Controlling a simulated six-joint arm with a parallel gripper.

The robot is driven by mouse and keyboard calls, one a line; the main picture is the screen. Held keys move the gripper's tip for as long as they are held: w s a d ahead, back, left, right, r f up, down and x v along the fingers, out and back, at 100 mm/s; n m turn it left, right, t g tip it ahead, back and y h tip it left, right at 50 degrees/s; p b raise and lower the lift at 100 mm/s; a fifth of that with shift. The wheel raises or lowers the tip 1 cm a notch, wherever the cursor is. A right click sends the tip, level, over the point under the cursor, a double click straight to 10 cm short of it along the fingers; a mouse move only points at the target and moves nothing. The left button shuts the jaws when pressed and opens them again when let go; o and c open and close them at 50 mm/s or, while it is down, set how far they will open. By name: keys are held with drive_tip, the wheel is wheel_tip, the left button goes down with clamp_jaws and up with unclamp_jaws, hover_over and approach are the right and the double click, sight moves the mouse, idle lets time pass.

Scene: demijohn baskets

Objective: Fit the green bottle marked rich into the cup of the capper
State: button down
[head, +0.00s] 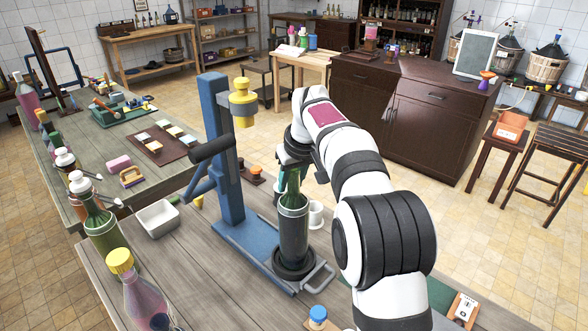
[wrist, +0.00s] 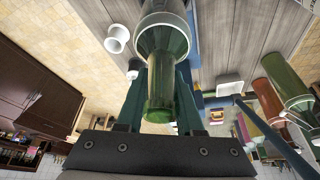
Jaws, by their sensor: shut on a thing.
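The green bottle (head: 293,186) is upright over the base of the blue capper (head: 228,150). Its green neck also shows in the wrist view (wrist: 162,75), between my fingers. Below the neck is a pale band and a dark grey cylindrical part. The foot of this part meets the round black cup (head: 280,272) on the capper's base; I cannot tell how deep it sits. My gripper (wrist: 160,92) is shut on the bottle's neck, and the arm partly hides it in the head view (head: 292,163). No marking on the bottle is readable.
The capper's yellow head (head: 243,100) and dark handle (head: 211,148) stand left of the bottle. A white mug (head: 316,214) stands close right of it. A white tray (head: 157,219) and several bottles are at the left. A blue-capped item (head: 317,318) is in front.

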drive_tip(key=shift+f, duration=0.25)
drive_tip(key=c, duration=0.5)
unclamp_jaws()
drive_tip(key=shift+f, duration=0.15)
drive_tip(key=shift+c, duration=0.2)
drive_tip(key=v, duration=1.2)
drive_tip(key=s+d+f+m+g, duration=0.1)
drive_tip(key=s+f+m, duration=0.2)
drive_tip(key=s, duration=1)
drive_tip(key=s+d+f+m+g, duration=0.1)
drive_tip(key=s+f+m, duration=0.2)
drive_tip(key=s+f, duration=0.4)
drive_tip(key=s+d+f+m+g, duration=0.1)
drive_tip(key=s+f+m, duration=0.3)
drive_tip(key=s, duration=1.5)
drive_tip(key=shift+f+g, duration=0.6)
drive_tip(key=shift+f, duration=0.15)
drive_tip(key=shift+d, duration=0.1)
